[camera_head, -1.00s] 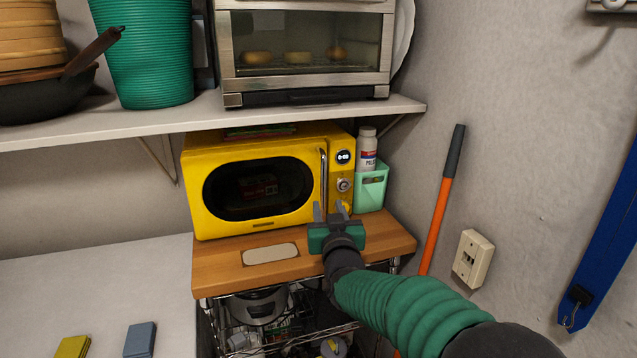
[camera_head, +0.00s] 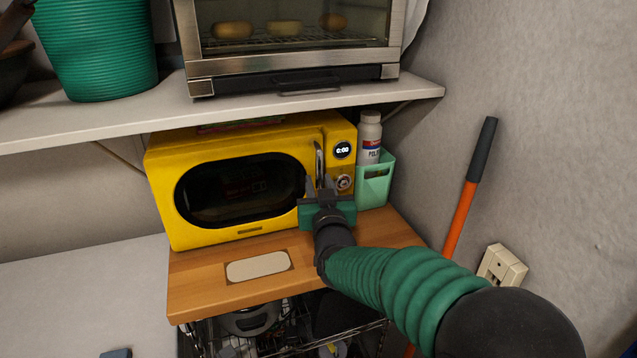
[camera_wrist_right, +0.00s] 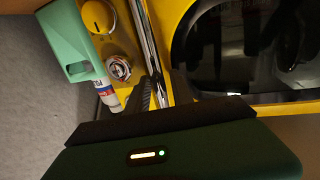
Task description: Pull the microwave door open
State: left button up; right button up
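The yellow microwave (camera_head: 215,143) stands on a wooden board with its dark-windowed door (camera_head: 240,188) shut. Its upright chrome handle (camera_head: 319,160) is on the door's right side; it also shows in the wrist view (camera_wrist_right: 147,45). My right gripper (camera_head: 319,186) is at the lower part of the handle, its two fingers apart. In the wrist view the fingers (camera_wrist_right: 161,92) lie on either side of the handle's lower end; I cannot tell whether they touch it. My left gripper is not in view.
A shelf (camera_head: 300,104) with a toaster oven (camera_head: 290,65) hangs above the microwave. A mint holder (camera_head: 375,183) with a white bottle (camera_head: 370,140) stands close to its right. An orange pole (camera_head: 460,220) leans on the right wall. The wooden board (camera_head: 205,285) in front is mostly clear.

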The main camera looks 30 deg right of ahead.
grip_shut()
dwell(1.2)
